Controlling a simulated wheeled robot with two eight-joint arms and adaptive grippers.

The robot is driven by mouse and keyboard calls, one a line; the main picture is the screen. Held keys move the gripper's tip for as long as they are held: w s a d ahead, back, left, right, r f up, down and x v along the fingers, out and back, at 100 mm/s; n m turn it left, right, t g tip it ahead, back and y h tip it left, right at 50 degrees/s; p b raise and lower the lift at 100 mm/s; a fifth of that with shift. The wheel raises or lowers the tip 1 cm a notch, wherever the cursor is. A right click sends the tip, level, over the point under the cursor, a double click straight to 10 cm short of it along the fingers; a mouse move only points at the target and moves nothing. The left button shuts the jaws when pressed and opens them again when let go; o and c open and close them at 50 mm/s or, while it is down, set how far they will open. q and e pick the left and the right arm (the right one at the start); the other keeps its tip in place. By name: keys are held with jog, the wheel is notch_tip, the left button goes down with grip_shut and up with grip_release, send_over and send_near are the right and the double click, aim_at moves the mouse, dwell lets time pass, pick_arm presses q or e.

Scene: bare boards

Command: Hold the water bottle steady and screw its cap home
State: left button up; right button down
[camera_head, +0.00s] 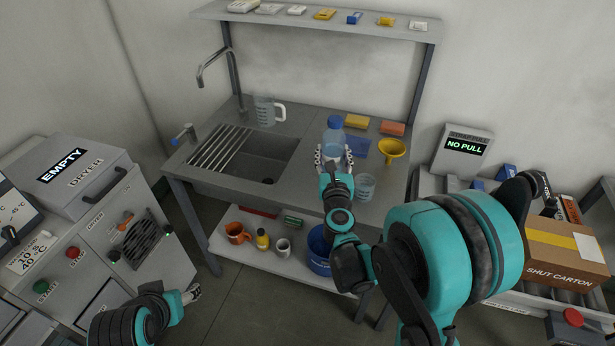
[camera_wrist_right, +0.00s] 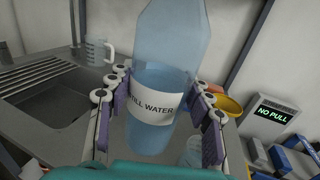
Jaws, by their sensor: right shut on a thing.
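The clear, blue-tinted water bottle (camera_head: 333,140) stands upright over the steel sink table's right part. A blue cap (camera_head: 335,121) shows at its top; how far it is screwed on I cannot tell. My right gripper (camera_head: 334,158) is shut on the bottle. In the right wrist view, the bottle (camera_wrist_right: 157,106), with its white "STILL WATER" label, sits between the purple-padded fingers of the right gripper (camera_wrist_right: 160,110); its top is cut off there. My left gripper (camera_head: 193,293) is low at the left, far from the bottle, before the dryer cabinet; its opening is too small to judge.
A clear jug (camera_head: 266,110) stands behind the sink (camera_head: 250,160). Yellow (camera_head: 357,121) and orange (camera_head: 392,129) sponges, a yellow funnel (camera_head: 391,149) and a clear cup (camera_head: 365,186) are close around the bottle. A shelf (camera_head: 330,20) hangs above. A carton (camera_head: 565,250) is at the right.

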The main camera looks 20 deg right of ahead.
jog(key=w+a+f+b, duration=0.4)
jog(key=w+f, duration=0.2)
jog(key=w, duration=0.4)
jog(key=shift+a+f, duration=0.4)
notch_tip(320, 180, down, 4)
jog(key=shift+b, duration=1.15)
